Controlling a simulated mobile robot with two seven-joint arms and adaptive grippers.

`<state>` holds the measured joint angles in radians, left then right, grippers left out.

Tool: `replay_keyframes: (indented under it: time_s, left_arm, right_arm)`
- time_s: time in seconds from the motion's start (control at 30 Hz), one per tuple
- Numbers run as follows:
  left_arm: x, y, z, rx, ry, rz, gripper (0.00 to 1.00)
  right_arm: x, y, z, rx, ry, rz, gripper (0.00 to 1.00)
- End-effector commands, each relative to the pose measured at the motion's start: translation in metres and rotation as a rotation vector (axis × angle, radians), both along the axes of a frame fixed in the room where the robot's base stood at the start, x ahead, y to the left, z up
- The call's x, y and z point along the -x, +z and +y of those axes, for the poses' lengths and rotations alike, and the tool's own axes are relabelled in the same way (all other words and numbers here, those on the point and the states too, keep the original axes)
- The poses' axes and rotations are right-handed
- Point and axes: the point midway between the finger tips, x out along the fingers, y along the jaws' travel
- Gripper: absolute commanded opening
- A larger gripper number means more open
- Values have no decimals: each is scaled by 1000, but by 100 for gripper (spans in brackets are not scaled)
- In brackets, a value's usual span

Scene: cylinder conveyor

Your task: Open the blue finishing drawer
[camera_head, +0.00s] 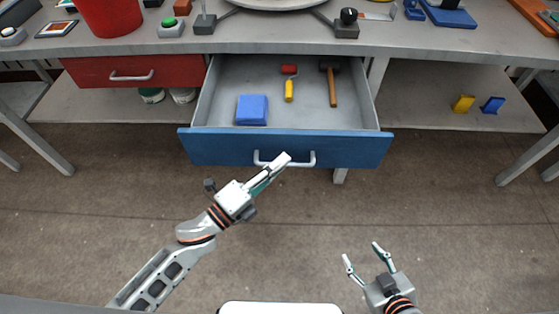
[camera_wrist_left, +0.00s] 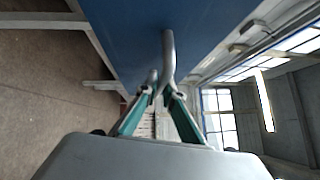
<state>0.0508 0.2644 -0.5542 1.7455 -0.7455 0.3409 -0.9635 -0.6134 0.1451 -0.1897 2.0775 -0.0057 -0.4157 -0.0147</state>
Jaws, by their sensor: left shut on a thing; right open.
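The blue drawer (camera_head: 220,147) stands pulled out from under the workbench, its grey inside showing. Its grey bar handle (camera_head: 305,163) is on the front face. My left gripper (camera_head: 284,160) is at the handle, shut on it near the middle. In the left wrist view the handle (camera_wrist_left: 169,55) runs between the fingers (camera_wrist_left: 160,92), against the blue front. A blue block (camera_head: 252,110), a yellow-handled tool with a red head (camera_head: 289,84) and a wooden-handled hammer (camera_head: 331,85) lie in the drawer. My right gripper (camera_head: 363,255) is open and empty, low and right, away from the drawer.
A red drawer (camera_head: 90,72) to the left is shut. The lower shelf (camera_head: 430,105) on the right holds a yellow and a blue piece. The bench top (camera_head: 420,38) carries a red bin (camera_head: 110,15) and several other items. The floor in front is clear.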

Motion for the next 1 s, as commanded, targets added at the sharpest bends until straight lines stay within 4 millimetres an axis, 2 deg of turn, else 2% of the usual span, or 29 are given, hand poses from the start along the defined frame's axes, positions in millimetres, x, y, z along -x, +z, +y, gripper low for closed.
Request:
replay_keyframes:
  time_s: [0.1,0.13,0.17,0.2,0.63,1.0]
  left_arm:
    - [0,0,0,-1,1,1,0]
    - [0,0,0,-1,1,1,15]
    - [0,0,0,-1,1,1,23]
    - [0,0,0,-1,1,1,25]
    - [5,-2,6,-1,1,1,25]
    - [54,-11,55,-1,0,4,25]
  right_arm:
    - [-3,3,0,0,1,-7,52]
    - [-3,3,0,1,2,-9,52]
    - [-4,4,0,0,2,-10,52]
    - [-5,5,0,0,1,-13,52]
    - [-7,7,1,-5,-1,-18,52]
    - [-6,6,1,-4,-1,-14,52]
